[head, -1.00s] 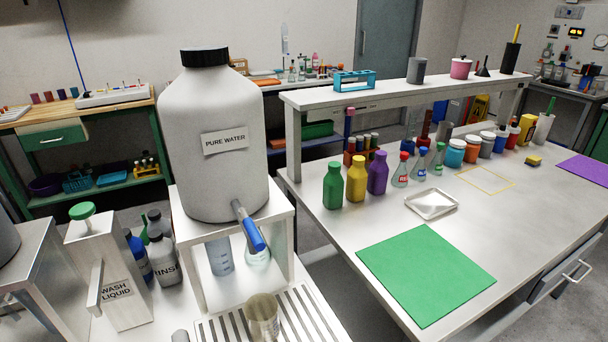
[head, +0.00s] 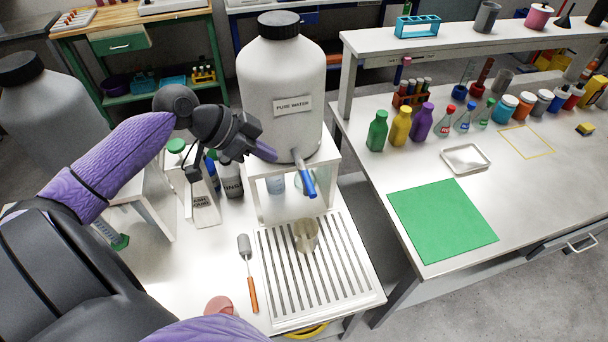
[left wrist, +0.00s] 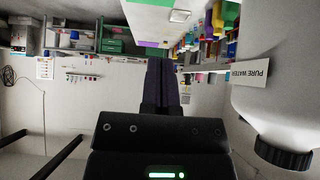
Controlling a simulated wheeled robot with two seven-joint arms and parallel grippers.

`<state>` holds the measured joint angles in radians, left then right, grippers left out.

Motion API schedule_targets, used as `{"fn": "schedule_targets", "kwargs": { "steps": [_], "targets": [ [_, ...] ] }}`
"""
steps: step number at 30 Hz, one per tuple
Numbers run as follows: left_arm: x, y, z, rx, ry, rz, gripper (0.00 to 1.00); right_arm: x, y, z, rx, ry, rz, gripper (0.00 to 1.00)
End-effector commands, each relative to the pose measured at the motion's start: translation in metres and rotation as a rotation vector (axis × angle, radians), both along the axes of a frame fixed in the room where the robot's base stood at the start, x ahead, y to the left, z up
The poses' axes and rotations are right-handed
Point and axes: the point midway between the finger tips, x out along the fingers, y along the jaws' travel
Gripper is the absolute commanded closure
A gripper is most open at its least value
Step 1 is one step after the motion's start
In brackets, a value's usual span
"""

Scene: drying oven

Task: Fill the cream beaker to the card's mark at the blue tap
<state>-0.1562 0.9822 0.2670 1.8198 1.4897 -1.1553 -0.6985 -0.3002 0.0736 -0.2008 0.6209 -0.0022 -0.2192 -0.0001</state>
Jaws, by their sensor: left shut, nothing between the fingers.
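The cream beaker (head: 306,237) stands upright on the slatted drain tray (head: 352,278), in front of and below the blue tap (head: 305,182). I cannot tell its water level. The tap sticks out from the foot of the big white PURE WATER jug (head: 278,82), which also shows in the left wrist view (left wrist: 275,90). My left gripper (head: 266,152) is shut and empty, just left of the jug's lower part and above and left of the tap. Its closed fingers (left wrist: 162,78) also show in the left wrist view. My right gripper is not in view. I make out no card with a mark.
The WASH LIQUID dispenser (head: 203,195) and a RINSE bottle (head: 231,178) stand left of the jug's stand. A brush with an orange handle (head: 249,275) lies left of the tray. The right bench holds a green mat (head: 442,220) and several bottles.

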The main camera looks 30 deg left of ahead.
Motion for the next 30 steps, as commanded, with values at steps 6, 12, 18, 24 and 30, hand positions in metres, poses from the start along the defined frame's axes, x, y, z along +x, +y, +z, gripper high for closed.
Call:
{"fn": "schedule_targets", "kwargs": {
  "steps": [6,12,18,24,30],
  "targets": [
    [0.004,0.004,0.009,-0.012,-0.023,0.001,1.00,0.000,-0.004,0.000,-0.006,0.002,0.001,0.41],
    [0.005,0.002,0.006,-0.013,-0.020,0.001,1.00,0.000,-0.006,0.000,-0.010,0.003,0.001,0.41],
    [0.022,-0.012,-0.016,-0.016,-0.022,0.002,1.00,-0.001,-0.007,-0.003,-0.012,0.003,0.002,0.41],
    [0.046,-0.034,-0.047,-0.016,-0.021,0.000,1.00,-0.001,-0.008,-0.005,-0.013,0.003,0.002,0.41],
    [0.058,-0.044,-0.081,-0.014,-0.016,0.002,1.00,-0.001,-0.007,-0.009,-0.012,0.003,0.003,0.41]
  ]
}}
